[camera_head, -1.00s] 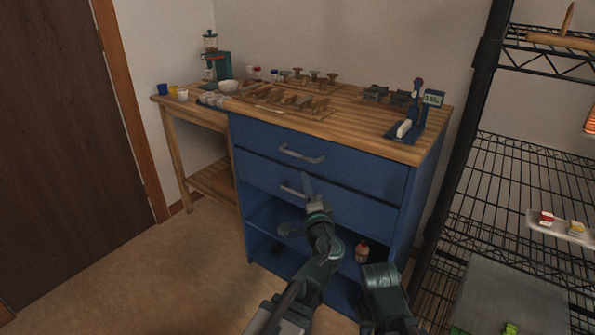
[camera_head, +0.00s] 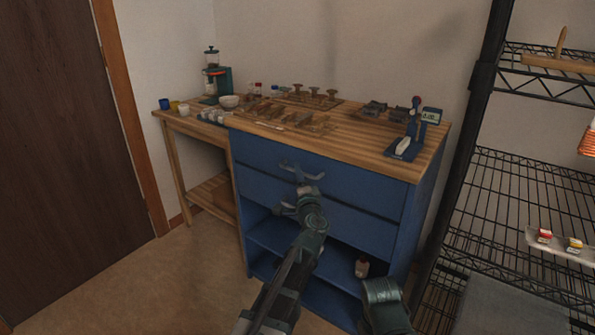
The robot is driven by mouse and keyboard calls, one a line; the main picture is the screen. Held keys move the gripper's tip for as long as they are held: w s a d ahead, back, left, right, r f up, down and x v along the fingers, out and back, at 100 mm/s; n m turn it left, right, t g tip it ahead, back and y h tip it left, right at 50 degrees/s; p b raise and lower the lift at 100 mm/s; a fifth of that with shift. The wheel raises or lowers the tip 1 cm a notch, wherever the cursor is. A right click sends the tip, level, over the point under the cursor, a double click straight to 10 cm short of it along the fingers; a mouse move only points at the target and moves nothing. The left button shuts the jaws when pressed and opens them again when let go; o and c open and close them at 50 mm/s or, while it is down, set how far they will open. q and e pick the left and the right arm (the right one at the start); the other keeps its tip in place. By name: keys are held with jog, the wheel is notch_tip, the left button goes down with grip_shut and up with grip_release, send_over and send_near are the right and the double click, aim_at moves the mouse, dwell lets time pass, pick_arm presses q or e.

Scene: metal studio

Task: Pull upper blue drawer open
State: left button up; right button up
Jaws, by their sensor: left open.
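The blue cabinet (camera_head: 405,240) has two drawers above an open shelf space. The upper blue drawer (camera_head: 365,188) looks shut, with its front flush. Its metal handle (camera_head: 313,177) is partly covered by my gripper. My left gripper (camera_head: 298,172) is open, with its fingers at the upper handle. I cannot tell whether the fingers touch the handle or are around it. The lower drawer (camera_head: 350,222) also looks shut, and its handle (camera_head: 284,209) is partly hidden behind my left arm. My right gripper is not in view; only a link of my right arm shows at the bottom.
The wooden cabinet top (camera_head: 365,145) holds tools and a blue device (camera_head: 410,135). A black wire rack (camera_head: 510,200) stands close on the right. The floor (camera_head: 170,285) at left is clear.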

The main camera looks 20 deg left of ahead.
pick_arm(q)
jog(key=shift+x, duration=0.8)
grip_shut()
dwell(1.0)
